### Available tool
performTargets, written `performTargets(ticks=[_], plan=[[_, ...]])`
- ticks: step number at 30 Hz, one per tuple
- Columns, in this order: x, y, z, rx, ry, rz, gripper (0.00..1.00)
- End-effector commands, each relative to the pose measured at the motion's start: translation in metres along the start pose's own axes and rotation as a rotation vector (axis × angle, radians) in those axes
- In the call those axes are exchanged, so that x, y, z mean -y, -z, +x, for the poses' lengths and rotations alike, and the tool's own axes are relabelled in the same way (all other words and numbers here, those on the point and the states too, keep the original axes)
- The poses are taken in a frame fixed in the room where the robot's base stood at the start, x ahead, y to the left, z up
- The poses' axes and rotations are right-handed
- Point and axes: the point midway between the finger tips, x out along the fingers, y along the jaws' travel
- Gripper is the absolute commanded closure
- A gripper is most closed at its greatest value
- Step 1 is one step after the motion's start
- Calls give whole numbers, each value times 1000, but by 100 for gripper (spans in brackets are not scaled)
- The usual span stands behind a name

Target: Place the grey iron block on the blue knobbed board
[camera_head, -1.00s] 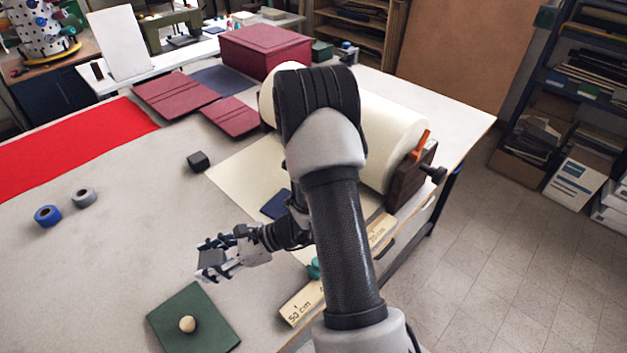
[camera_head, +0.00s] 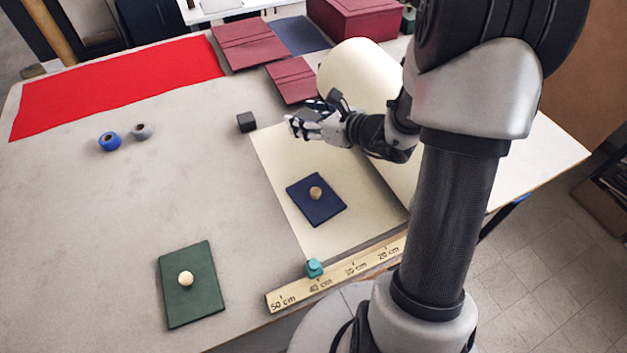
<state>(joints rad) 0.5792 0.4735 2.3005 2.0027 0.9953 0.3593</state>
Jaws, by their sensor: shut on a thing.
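My gripper (camera_head: 298,126) is shut on a small grey thing, which I take for the grey iron block; the fingers largely hide it. It is above the cream sheet, beyond the blue board in the picture. The blue knobbed board (camera_head: 328,207) lies flat on the sheet, with a round wooden knob (camera_head: 315,193) at its middle and nothing else on it. A separate dark charcoal block (camera_head: 246,122) sits on the table just left of the sheet, apart from my gripper.
A green board (camera_head: 176,300) with a pale knob lies at front left. A ruler (camera_head: 335,276) with a teal piece (camera_head: 314,268) lies along the sheet's front edge. Blue and grey tape rolls (camera_head: 109,141) lie left; the table between is clear.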

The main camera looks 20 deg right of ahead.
Motion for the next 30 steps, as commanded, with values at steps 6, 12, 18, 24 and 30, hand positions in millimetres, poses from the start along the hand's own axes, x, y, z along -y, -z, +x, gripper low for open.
performTargets(ticks=[6, 12, 18, 24, 30], plan=[[0, 43, 18, -1, 1, 7, 100], [0, 87, 36, 1, 1, 6, 100], [0, 125, 52, 2, 1, 3, 100], [1, 142, 59, 5, 3, 1, 100], [0, 154, 64, 3, 2, 1, 100]])
